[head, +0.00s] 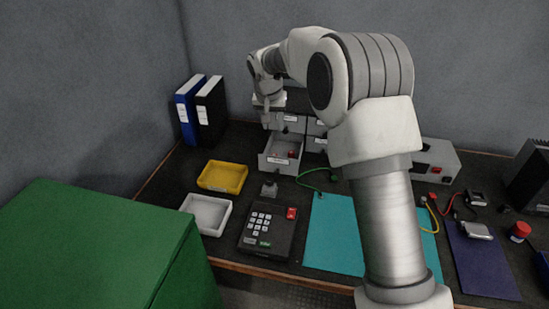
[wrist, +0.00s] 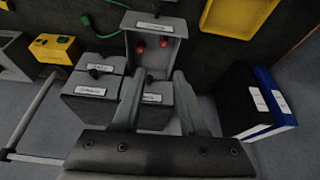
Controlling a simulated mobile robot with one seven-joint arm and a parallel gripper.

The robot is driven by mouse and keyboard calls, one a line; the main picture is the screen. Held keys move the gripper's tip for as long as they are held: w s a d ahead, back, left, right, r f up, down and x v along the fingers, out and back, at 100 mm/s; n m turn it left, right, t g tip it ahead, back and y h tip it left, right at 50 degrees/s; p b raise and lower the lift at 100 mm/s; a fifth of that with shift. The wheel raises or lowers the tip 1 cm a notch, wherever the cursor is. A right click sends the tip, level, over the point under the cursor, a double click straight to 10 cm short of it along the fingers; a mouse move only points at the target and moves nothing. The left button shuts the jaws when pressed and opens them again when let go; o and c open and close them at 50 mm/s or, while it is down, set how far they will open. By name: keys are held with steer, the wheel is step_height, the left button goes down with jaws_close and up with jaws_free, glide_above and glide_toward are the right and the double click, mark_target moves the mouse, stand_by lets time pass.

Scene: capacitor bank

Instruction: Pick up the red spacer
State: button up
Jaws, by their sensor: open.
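Two small red pieces sit inside an open grey drawer (head: 273,164). In the wrist view they are the left red piece (wrist: 140,46) and the right red piece (wrist: 164,41), both in the open drawer (wrist: 178,28). I cannot tell their exact shape or which is the red spacer. In the head view red shows in the drawer (head: 291,154). My gripper (wrist: 157,78) is open and empty, with its fingers over the drawer cabinet's front and apart from the red pieces. In the head view my gripper (head: 272,118) is above and behind the drawer, small and partly unclear.
More closed drawers (wrist: 92,88) flank the open one. A yellow tray (head: 222,177), white tray (head: 207,214) and keypad box (head: 267,229) lie in front. Blue and black binders (head: 209,103) stand at left. A teal mat (head: 333,235) lies right of the keypad box.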

steer(key=x, duration=0.6)
steer(key=b+x, duration=0.1)
steer(key=x, duration=0.6)
steer(key=shift+a+f, duration=0.15)
steer(key=shift+a, duration=0.1)
steer(key=shift+b+x, duration=0.35)
steer(key=shift+x, duration=2.25)
steer(key=shift+a, duration=0.15)
jaws_close()
